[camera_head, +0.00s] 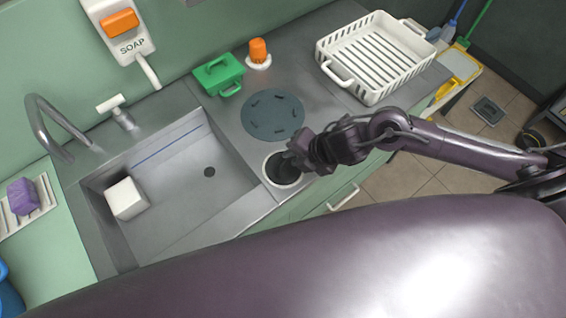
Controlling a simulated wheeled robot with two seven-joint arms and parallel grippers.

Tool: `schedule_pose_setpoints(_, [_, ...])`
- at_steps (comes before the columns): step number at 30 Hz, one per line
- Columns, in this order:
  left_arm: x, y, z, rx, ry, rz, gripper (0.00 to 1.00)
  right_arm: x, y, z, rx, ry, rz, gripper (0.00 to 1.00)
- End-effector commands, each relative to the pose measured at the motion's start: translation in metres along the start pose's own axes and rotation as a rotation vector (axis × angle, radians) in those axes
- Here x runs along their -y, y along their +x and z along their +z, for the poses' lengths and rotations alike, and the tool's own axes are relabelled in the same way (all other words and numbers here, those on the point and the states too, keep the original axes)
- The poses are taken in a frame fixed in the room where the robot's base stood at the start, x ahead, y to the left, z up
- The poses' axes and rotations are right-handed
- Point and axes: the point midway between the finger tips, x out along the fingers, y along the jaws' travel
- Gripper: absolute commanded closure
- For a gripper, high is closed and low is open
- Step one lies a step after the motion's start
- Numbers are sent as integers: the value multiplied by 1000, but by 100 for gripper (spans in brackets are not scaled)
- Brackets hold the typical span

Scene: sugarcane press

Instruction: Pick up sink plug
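An orange knob on a round white base (258,52) stands on the counter behind the dark round plate; it looks like the sink plug, though I cannot be sure. My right gripper (299,157) is over the counter at the right of the sink, beside a white-rimmed round opening with a dark inside (281,175). It is well in front of the orange knob and apart from it. Its fingers are dark and overlap, so their opening is unclear. My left gripper is out of view.
A white block (126,198) lies in the sink near the faucet (50,125). A green handled object (219,75), a dark round plate (273,115) and a white rack (375,55) are on the counter. A soap dispenser (120,28) hangs on the wall.

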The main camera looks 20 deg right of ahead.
Motion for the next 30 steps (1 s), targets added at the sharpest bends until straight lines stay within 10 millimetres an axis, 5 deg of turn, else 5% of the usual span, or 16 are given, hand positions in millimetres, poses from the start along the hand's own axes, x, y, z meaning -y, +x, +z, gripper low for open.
schedule_pose_setpoints(10, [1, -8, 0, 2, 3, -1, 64, -1, 44, -7, 1, 2, 1, 82])
schedule_pose_setpoints(18, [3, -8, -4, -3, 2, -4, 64, 0, 47, -7, 2, 1, 0, 82])
schedule_pose_setpoints(22, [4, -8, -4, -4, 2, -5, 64, 0, 47, -7, 2, 2, 0, 99])
schedule_pose_setpoints(30, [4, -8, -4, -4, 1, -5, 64, 0, 47, -7, 2, 2, 0, 100])
